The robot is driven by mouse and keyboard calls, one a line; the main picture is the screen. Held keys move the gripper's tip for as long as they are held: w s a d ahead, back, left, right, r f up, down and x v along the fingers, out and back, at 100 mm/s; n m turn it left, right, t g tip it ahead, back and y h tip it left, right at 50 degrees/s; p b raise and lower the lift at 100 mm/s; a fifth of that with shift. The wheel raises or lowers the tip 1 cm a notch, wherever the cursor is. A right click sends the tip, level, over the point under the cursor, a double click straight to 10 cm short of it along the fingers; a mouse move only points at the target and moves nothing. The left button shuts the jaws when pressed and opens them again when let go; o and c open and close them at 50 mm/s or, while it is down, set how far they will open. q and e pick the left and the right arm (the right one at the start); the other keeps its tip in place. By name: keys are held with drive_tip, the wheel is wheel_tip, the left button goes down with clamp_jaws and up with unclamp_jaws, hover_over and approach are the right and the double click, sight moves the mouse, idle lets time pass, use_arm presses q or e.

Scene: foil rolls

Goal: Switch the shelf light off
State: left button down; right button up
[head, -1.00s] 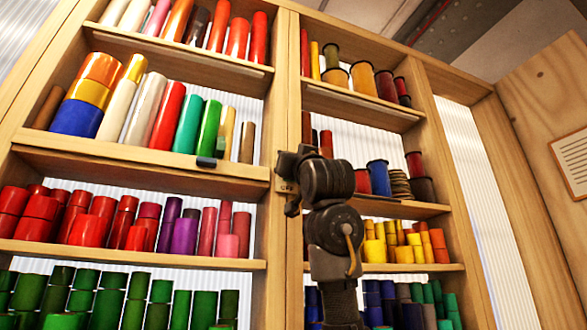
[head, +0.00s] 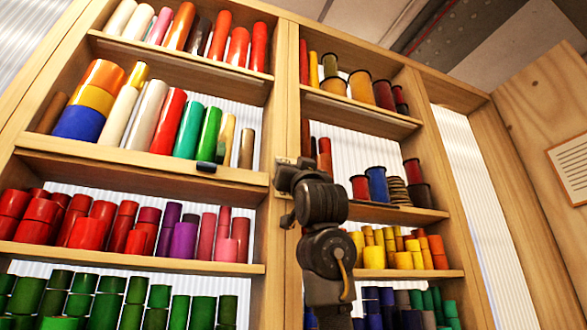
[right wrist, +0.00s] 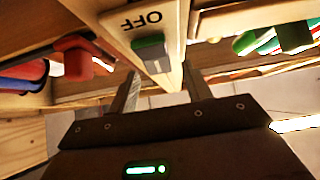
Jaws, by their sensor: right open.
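The light switch shows in the right wrist view as a green-topped rocker (right wrist: 150,50) on a pale wooden post, beside an upside-down "OFF" marking (right wrist: 141,20). My right gripper (right wrist: 160,80) is open and empty, its two fingers apart and just below the rocker in that view. I cannot tell whether a finger touches it. In the head view my right gripper (head: 287,170) is raised in front of the shelf's middle post (head: 287,80), and my wrist hides most of the switch area. My left gripper is not in view.
The wooden shelf holds foil rolls on both sides of the post, such as red rolls (head: 90,222) and a blue spool (head: 377,184). A small dark piece (head: 206,166) sits on a left shelf's front edge. A wooden panel with a paper (head: 570,165) stands at right.

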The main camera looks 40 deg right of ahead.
drive_tip(key=b+v, duration=0.7)
drive_tip(key=v, duration=0.3)
drive_tip(key=shift+s+f+b, duration=0.3)
